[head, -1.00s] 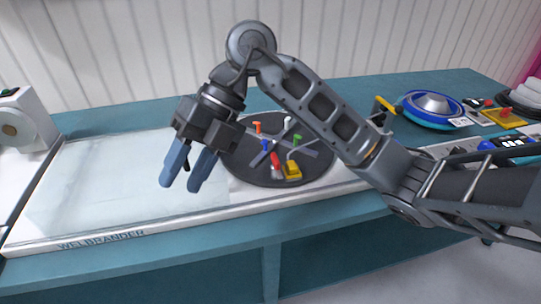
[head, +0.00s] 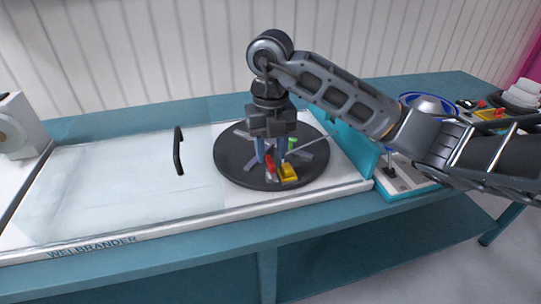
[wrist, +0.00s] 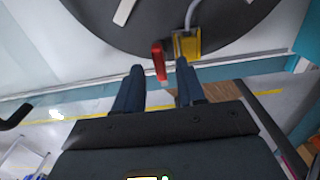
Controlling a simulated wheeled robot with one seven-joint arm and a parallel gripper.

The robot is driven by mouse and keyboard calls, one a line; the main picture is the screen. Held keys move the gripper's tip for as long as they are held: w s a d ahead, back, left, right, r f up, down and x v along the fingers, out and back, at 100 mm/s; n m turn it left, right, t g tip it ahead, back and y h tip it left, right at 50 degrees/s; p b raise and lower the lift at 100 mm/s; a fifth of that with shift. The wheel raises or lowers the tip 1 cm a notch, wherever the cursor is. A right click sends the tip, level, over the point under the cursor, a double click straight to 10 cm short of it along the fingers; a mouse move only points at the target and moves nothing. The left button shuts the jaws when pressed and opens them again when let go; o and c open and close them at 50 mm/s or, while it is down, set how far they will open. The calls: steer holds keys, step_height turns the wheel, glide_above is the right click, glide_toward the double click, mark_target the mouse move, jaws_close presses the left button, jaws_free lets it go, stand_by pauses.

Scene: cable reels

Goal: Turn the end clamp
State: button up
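A dark round reel disc (head: 232,168) lies flat on the white bench unit. At its front edge are a red lever-like piece (head: 270,166) and a yellow block (head: 288,173); they may form the end clamp, but no label shows. A thin grey cable runs to the yellow block. My gripper (head: 271,158) points down over the disc. In the wrist view my gripper (wrist: 160,68) is open, with the red piece (wrist: 159,62) showing between its fingertips and the yellow block (wrist: 187,45) just beyond the right fingertip. I cannot tell whether anything touches.
A green piece (head: 292,144) and grey spokes stand on the disc, partly behind my gripper. A clear cover with a black handle (head: 178,152) lies to the left. A teal upright panel (head: 352,150) stands to the right. A blue reel (head: 428,103) sits further right.

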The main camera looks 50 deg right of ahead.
steer(key=shift+f, duration=0.95)
jaws_close()
